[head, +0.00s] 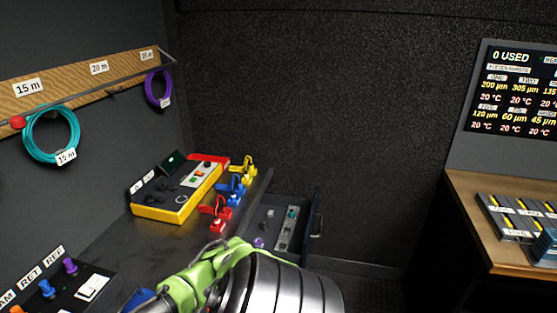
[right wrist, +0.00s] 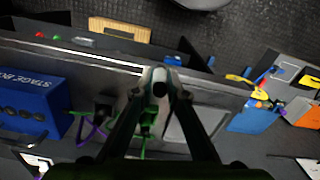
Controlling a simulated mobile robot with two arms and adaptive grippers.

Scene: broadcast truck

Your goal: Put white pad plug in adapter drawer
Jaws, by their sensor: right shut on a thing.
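My right gripper (right wrist: 160,84) is shut on a small pale plug (right wrist: 158,76) with a dark end, seen in the right wrist view. Its fingers hide part of the plug. In the head view, a green and metallic arm of mine fills the bottom centre, and no fingertips show there. The adapter drawer (head: 314,228) stands open beyond the desk's right end, with a dark blue front and a handle. A light strip (head: 285,232) and a few small pieces lie inside. The arm hides its near part. My left gripper is not in view.
A yellow console (head: 167,200) sits on the desk beside red (head: 214,212), blue and yellow clamp-like pieces. A blue stage box (right wrist: 30,98) shows in the wrist view. Cable coils (head: 50,135) hang at left. A shelf with a screen (head: 515,90) stands at right.

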